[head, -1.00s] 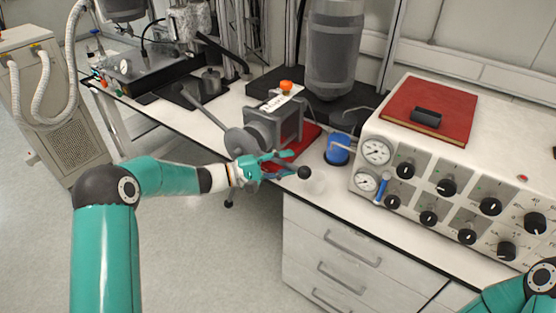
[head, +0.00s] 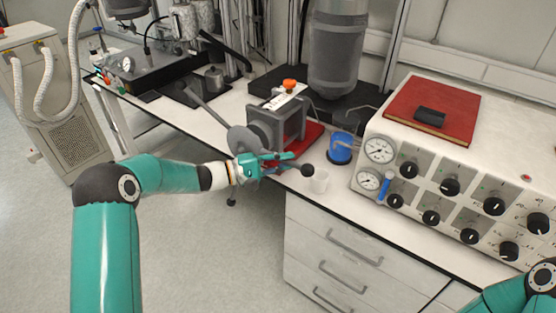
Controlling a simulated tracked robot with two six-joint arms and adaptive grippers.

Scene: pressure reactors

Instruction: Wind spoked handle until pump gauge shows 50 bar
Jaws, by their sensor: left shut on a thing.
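The spoked handle (head: 307,170) is on the front of the grey pump (head: 266,130), with long spokes ending in dark knobs. One spoke (head: 205,106) points up and left; another knob shows just right of my left gripper. My left gripper (head: 268,162) is shut on the spoked handle near its hub and hides part of it. Two round gauges are on the white panel at the right, an upper gauge (head: 379,150) and a lower gauge (head: 368,180). Their readings are too small to tell. My right arm shows at the lower right corner; its gripper is out of view.
A red book (head: 432,108) lies on the white control panel (head: 480,180) with several black knobs. Drawers (head: 350,250) are below the bench. Open floor lies at the left.

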